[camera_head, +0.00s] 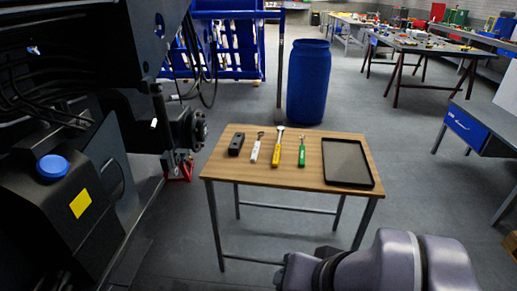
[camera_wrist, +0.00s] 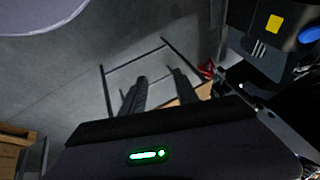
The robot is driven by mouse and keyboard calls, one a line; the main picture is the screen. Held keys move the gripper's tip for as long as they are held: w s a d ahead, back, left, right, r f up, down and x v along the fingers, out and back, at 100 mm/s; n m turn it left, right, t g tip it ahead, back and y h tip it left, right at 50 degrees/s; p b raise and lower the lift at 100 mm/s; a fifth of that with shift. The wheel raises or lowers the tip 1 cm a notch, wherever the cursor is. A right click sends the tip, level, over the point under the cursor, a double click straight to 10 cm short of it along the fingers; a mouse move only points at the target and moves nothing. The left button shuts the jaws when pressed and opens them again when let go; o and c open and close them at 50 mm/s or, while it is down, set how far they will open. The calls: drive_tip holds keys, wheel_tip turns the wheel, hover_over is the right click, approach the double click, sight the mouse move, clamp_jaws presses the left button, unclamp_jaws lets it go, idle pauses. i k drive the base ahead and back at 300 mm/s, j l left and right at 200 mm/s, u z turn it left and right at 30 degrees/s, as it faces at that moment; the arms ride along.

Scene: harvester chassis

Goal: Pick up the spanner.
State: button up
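Several hand tools lie in a row on the small wooden table in the head view: a white-handled tool with a ring-like end (camera_head: 256,148), a yellow-handled tool with a grey head (camera_head: 277,150) and a green-handled tool (camera_head: 301,152). They are too small to tell for sure which is the spanner. My gripper (camera_wrist: 160,76) shows in the wrist view with two dark fingers apart and nothing between them. It points down past the table's edge, over the floor and table legs. The tools are not visible in the wrist view.
The wooden table (camera_head: 315,177) also holds a black box-like object (camera_head: 236,144) and a black tray (camera_head: 347,163). The dark harvester chassis (camera_head: 118,180) stands close on the left. A blue barrel (camera_head: 309,82) stands behind the table. Workbenches (camera_head: 430,45) are at back right.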

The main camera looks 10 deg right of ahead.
sight(255, 151)
drive_tip(key=i+j, duration=0.15)
drive_tip(key=i, duration=0.5)
drive_tip(key=i+j, duration=0.2)
drive_tip(key=i, duration=0.45)
drive_tip(key=i+j+u, duration=0.1)
drive_tip(key=i, duration=0.5)
